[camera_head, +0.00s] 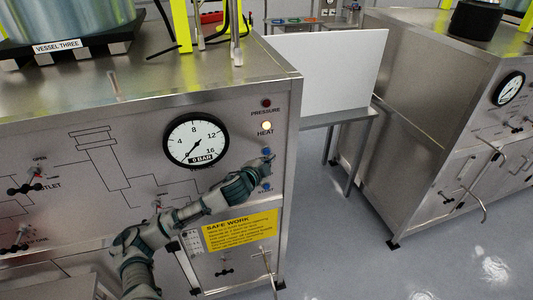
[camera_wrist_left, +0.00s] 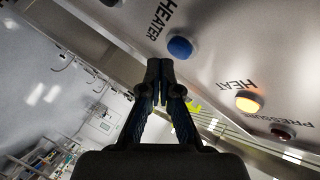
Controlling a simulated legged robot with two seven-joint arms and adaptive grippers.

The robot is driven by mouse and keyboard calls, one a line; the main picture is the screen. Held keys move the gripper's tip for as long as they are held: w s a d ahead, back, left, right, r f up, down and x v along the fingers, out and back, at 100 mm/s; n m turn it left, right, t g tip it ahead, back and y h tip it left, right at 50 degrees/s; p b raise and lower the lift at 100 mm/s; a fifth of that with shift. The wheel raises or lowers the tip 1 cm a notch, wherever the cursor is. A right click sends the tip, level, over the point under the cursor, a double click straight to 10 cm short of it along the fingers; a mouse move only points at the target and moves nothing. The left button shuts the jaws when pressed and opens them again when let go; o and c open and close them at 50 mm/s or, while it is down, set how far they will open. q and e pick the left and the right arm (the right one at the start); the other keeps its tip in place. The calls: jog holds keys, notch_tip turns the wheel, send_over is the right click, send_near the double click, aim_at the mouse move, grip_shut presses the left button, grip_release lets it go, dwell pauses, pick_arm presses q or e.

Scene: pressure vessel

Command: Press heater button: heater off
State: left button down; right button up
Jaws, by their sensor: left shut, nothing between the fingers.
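The blue heater button (camera_wrist_left: 180,47) is on the metal panel beside the word HEATER in the left wrist view. In the head view the blue button (camera_head: 267,151) is partly covered by my gripper. The round HEAT lamp (camera_head: 266,126) above it glows yellow-white, and it glows orange in the left wrist view (camera_wrist_left: 248,101). My left gripper (camera_head: 268,161) is shut and empty, with its tips close to the button. In the left wrist view its fingertips (camera_wrist_left: 160,70) lie just below and left of the button; I cannot tell whether they touch it. My right gripper is not in view.
A dark red PRESSURE lamp (camera_head: 266,103) is above the HEAT lamp. A second blue button (camera_head: 267,186) is lower down. The pressure gauge (camera_head: 196,142) is to the left. A yellow SAFE WORK sign (camera_head: 240,232) is below my arm. Open floor lies right of the cabinet.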

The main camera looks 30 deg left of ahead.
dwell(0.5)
pick_arm(q)
jog(key=shift+w+a+r+p, duration=0.1)
jog(key=shift+w+a+p, duration=0.1)
jog(key=shift+a+p, duration=0.15)
jog(key=shift+w+a+p, duration=0.25)
jog(key=shift+p, duration=0.1)
dwell(0.6)
jog(key=shift+d, duration=0.15)
jog(key=shift+s+d, duration=0.45)
jog(key=shift+s, duration=0.05)
dwell(0.4)
jog(key=s+d, duration=0.1)
jog(key=d, duration=0.1)
jog(key=s+d, duration=0.2)
jog(key=shift+s+p, duration=0.1)
jog(key=shift+p, duration=0.3)
